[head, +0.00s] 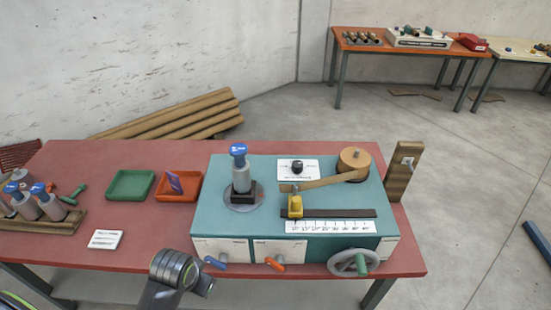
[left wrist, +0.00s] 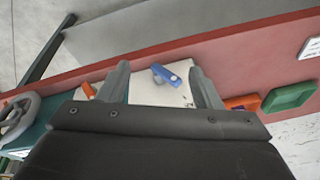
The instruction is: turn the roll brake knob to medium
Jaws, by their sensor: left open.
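The winder (head: 215,215) is a teal box on the red table. A black knob (head: 297,167) sits on a white label plate on its top, beside the brown roll (head: 354,165); the plate's print is too small to read. On the front, white panels carry a blue-handled knob (head: 216,263) and an orange-handled knob (head: 275,264). I cannot tell from labels which is the roll brake. In the left wrist view, my left gripper (left wrist: 160,70) is open and empty, its fingers either side of the blue knob (left wrist: 166,74), apparently apart from it. My right gripper is not in view.
A grey handwheel (head: 347,263) with a green grip is on the front right. A yellow slider (head: 295,206) stands above the scale. Green (head: 110,196) and orange (head: 165,196) trays, a white card (head: 105,239) and a rack of spools (head: 25,216) lie left. Floor in front is clear.

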